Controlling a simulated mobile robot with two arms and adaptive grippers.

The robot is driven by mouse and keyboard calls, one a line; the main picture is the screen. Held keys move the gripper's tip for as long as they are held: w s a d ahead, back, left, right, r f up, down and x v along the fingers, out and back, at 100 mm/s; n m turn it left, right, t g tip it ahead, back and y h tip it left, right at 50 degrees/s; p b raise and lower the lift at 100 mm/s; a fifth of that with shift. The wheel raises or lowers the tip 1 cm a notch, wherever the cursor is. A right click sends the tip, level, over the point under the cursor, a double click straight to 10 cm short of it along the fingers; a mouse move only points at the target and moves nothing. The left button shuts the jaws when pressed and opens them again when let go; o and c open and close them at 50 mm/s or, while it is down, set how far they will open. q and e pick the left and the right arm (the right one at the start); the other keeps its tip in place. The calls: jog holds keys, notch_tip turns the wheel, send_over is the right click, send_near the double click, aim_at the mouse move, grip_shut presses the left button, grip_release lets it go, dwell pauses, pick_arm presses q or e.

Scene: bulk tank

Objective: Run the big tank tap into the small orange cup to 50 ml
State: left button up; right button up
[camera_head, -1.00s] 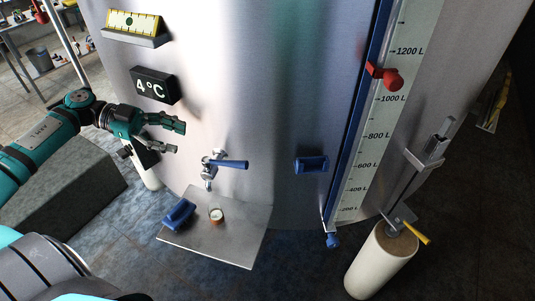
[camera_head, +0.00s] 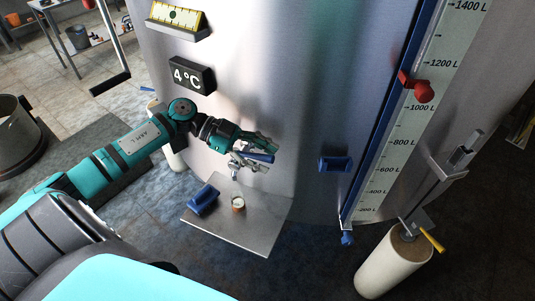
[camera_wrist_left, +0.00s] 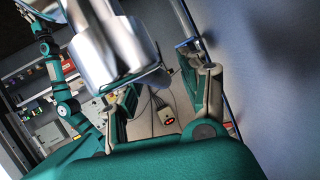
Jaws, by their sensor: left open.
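The big tank tap's blue handle (camera_head: 262,157) projects from the tank wall, partly covered by my left gripper; its metal spout (camera_head: 235,172) points down. The small orange cup (camera_head: 238,205), with a pale top, stands upright on the metal shelf below the spout. I cannot tell its fill level. My left gripper (camera_head: 258,158) is open with its fingers around or right beside the handle; contact is unclear. In the left wrist view its fingers (camera_wrist_left: 165,100) are apart, and a large blurred silvery shape fills the upper left.
A blue object (camera_head: 204,200) lies on the metal shelf (camera_head: 255,235) left of the cup. A blue handle (camera_head: 335,164), a litre scale with a red marker (camera_head: 417,88) and a pale cylinder (camera_head: 390,264) stand to the right. The shelf's front is clear.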

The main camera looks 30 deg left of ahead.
pick_arm(q)
jog(key=shift+w+d+f, duration=0.2)
jog(key=shift+d, duration=0.4)
grip_shut()
